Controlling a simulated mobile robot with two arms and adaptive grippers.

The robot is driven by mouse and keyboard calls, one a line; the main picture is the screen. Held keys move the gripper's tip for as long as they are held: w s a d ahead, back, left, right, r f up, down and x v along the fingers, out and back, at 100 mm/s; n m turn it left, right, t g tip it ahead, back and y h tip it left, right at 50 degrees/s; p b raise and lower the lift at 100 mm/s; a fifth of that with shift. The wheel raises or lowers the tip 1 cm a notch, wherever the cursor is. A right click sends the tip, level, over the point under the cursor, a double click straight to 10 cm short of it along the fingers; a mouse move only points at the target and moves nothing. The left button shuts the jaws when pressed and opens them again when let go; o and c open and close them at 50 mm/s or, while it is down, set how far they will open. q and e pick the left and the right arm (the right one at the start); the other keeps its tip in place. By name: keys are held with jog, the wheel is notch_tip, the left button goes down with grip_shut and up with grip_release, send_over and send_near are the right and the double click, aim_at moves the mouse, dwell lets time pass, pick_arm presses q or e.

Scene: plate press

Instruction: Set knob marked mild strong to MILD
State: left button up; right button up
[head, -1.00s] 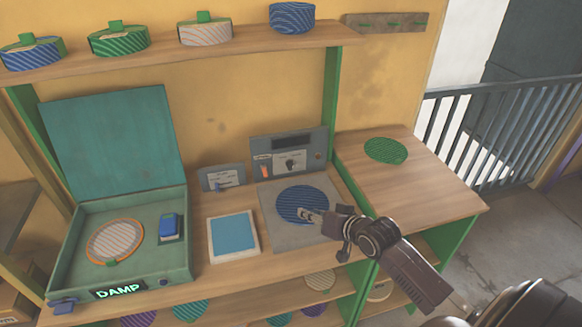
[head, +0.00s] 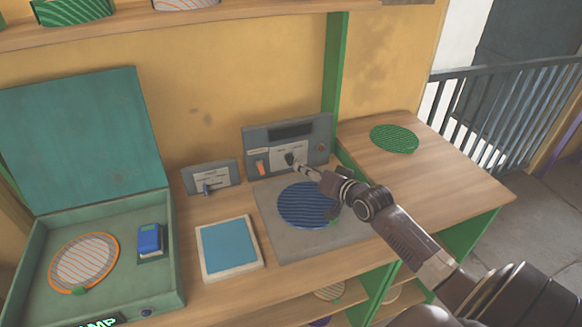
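A grey control panel (head: 255,140) stands upright behind the grey press plate. It has a dark knob (head: 290,158) on a pale label, an orange-red switch (head: 260,168) and a dark display strip. The label's writing is too small to read, so I cannot tell the knob's setting. A smaller grey panel (head: 225,178) to its left carries a blue lever (head: 207,188) and small unreadable marks. My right gripper (head: 303,169) is just in front of the dark knob, its tips close to it. Contact and finger gap are unclear. My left gripper is not in view.
A blue striped disc (head: 306,205) lies on the press plate (head: 283,249) below my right gripper. A blue pad (head: 228,246) and an open green case (head: 160,285) stand left. A green disc (head: 394,138) lies on the right side table (head: 440,185).

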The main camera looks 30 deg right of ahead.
aim_at(292, 163)
jog(key=shift+w, duration=0.7)
jog(key=shift+x, duration=2.8)
jog(key=shift+f, duration=0.1)
grip_shut()
